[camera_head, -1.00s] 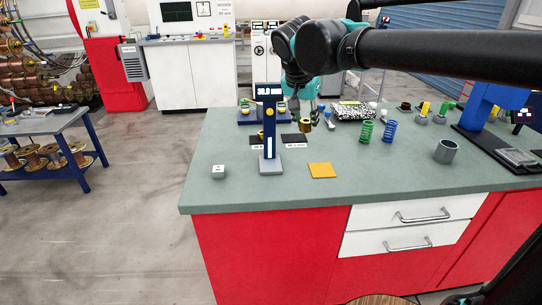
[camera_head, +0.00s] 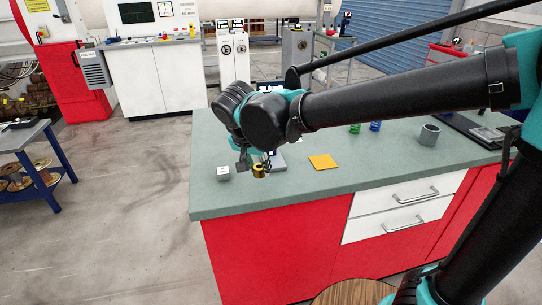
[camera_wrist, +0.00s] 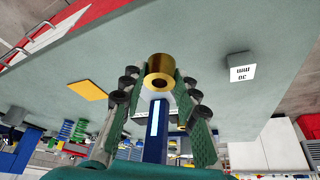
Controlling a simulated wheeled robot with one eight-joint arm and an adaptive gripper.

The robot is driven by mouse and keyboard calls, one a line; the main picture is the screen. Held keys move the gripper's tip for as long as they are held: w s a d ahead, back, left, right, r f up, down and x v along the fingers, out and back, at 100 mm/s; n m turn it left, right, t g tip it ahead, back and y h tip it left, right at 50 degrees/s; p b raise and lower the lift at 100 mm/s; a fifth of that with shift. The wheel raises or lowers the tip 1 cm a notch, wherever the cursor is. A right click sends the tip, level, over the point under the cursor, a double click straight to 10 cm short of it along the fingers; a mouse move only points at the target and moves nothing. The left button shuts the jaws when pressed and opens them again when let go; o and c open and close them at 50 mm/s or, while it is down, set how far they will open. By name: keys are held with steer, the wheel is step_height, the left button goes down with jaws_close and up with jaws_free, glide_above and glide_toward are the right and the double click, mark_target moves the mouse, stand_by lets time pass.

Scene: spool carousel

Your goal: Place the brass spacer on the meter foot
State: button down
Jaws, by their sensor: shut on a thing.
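The brass spacer (camera_wrist: 161,62), a short gold ring with a hole, is between the green pads of my gripper (camera_wrist: 158,84) in the wrist view. My gripper (camera_head: 256,167) is shut on it; the spacer (camera_head: 261,172) also shows in the head view, near the meter's front. The meter's blue post (camera_wrist: 154,138) stands beyond the spacer in the wrist view. Its pale foot (camera_head: 278,161) shows just right of the spacer in the head view. My arm hides most of the meter there. I cannot tell the exact height of the spacer over the foot.
A small white labelled block (camera_head: 223,173) sits left of the gripper on the green bench top (camera_head: 212,197). An orange square (camera_head: 323,162) lies to the right. A grey cup (camera_head: 429,134) and green and blue springs stand farther right. The bench front is clear.

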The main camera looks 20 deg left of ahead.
steer(key=w, duration=1.1)
steer(key=shift+w+d, duration=0.25)
steer(key=shift+d, duration=0.05)
steer(key=shift+w+f, duration=0.15)
steer(key=shift+f, duration=0.75)
steer(key=shift+w+f, duration=0.15)
steer(key=shift+f, duration=0.7)
steer(key=shift+f, duration=0.1)
steer(key=c, duration=1.1)
jaws_free()
steer(key=shift+c, duration=0.2)
steer(key=v, duration=1.2)
